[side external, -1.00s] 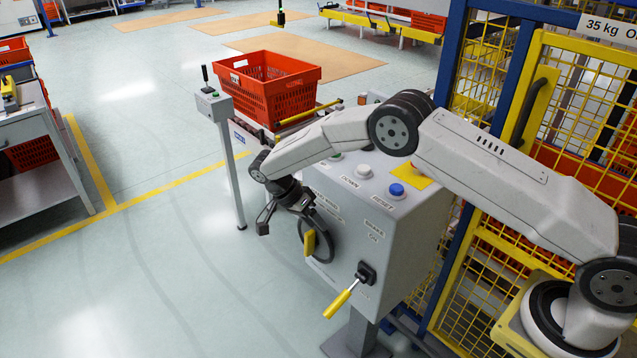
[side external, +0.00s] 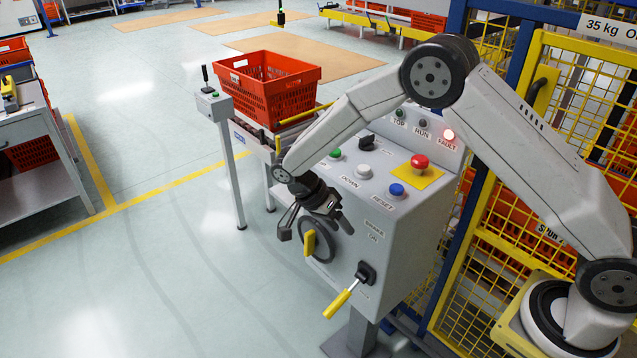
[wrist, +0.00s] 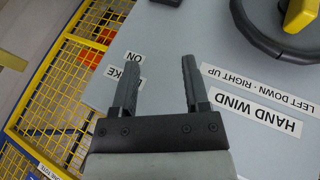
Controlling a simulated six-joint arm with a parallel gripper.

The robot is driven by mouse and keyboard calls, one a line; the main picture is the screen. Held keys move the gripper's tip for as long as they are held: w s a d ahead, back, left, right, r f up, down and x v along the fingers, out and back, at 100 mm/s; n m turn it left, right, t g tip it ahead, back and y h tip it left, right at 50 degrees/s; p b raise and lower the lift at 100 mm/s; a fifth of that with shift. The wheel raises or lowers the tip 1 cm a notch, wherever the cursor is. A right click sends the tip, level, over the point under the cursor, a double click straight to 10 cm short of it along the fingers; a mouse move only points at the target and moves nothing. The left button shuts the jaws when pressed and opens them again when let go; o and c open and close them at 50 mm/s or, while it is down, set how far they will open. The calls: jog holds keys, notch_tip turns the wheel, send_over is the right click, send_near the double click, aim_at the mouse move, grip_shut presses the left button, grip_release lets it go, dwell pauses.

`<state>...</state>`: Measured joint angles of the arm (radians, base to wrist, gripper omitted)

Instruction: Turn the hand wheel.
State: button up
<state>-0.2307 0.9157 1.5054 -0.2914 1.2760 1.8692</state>
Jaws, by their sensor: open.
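The hand wheel (side external: 332,252) is a dark ring with a yellow handle (side external: 309,243) on the front of the grey control box. In the wrist view the wheel (wrist: 262,42) shows partly at the upper right, with its yellow handle (wrist: 300,13) cut by the edge. My gripper (side external: 315,232) is open and empty, its fingers spread just above and in front of the wheel in the side view. In the wrist view my gripper (wrist: 161,63) is over the box face, left of the wheel and beside the "HAND WIND" label (wrist: 256,112). I see no contact with the wheel.
A yellow-handled brake lever (side external: 340,301) juts out below the wheel. A yellow mesh fence (side external: 474,262) stands right. An orange tote (side external: 268,92) sits behind.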

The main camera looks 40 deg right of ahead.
jog(key=shift+s+d+r, duration=0.1)
jog(key=shift+s+r, duration=0.15)
jog(key=shift+s, duration=0.35)
jog(key=shift+s+d+r, duration=0.1)
jog(key=shift+s+r, duration=0.15)
jog(key=shift+s, duration=0.35)
jog(key=shift+a+f, duration=0.1)
grip_shut()
jog(key=s+a+f+t+y, duration=0.1)
jog(key=a+f+t+y, duration=0.35)
jog(key=f+t, duration=0.4)
jog(key=s+d+r+m+t, duration=0.1)
jog(key=d+r+t, duration=0.3)
jog(key=t, duration=0.2)
jog(key=shift+s+r+t, duration=0.35)
jog(key=shift+s+r, duration=0.05)
